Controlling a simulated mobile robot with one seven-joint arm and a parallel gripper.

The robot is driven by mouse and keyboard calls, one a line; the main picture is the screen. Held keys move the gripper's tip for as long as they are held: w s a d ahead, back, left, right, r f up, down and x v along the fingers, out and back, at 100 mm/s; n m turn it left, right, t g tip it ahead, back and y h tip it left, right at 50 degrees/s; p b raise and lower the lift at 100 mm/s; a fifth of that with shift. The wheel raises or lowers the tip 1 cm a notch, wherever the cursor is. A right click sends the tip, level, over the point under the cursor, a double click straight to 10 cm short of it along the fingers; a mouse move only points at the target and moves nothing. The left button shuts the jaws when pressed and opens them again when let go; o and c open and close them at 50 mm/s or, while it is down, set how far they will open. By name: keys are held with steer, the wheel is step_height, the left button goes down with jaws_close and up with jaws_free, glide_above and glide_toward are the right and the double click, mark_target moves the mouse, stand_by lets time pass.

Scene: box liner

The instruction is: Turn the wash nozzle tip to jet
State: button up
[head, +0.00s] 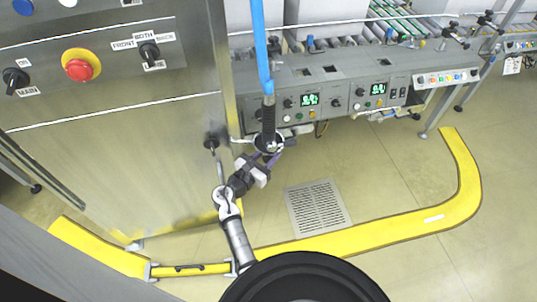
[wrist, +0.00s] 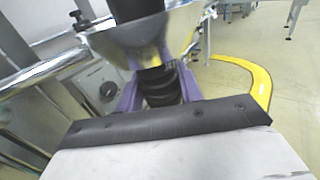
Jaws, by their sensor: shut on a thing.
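The wash nozzle hangs at the end of a blue hose (head: 261,45) with a black grip section (head: 268,118). Its tip (wrist: 162,86) is a dark ribbed piece below a metallic cone (wrist: 145,40) in the wrist view. My gripper (head: 266,160) is at the lower end of the nozzle, just below a round metallic cup. Its purple fingers (wrist: 130,97) stand on both sides of the ribbed tip and are shut on it. Any setting marks on the tip are too small or hidden to read.
A steel cabinet (head: 150,150) with a red button (head: 79,67) and knobs stands close on the left. A grey control panel (head: 330,95) with green displays is behind the nozzle. A floor grate (head: 317,207) and a yellow floor rail (head: 400,232) lie to the right, with open floor between.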

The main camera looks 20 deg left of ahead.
steer(key=shift+w+m+g+h, duration=0.1)
steer(key=shift+m+g+h, duration=0.4)
steer(key=shift+h, duration=0.4)
steer(key=o, duration=1)
steer(key=shift+y, duration=0.3)
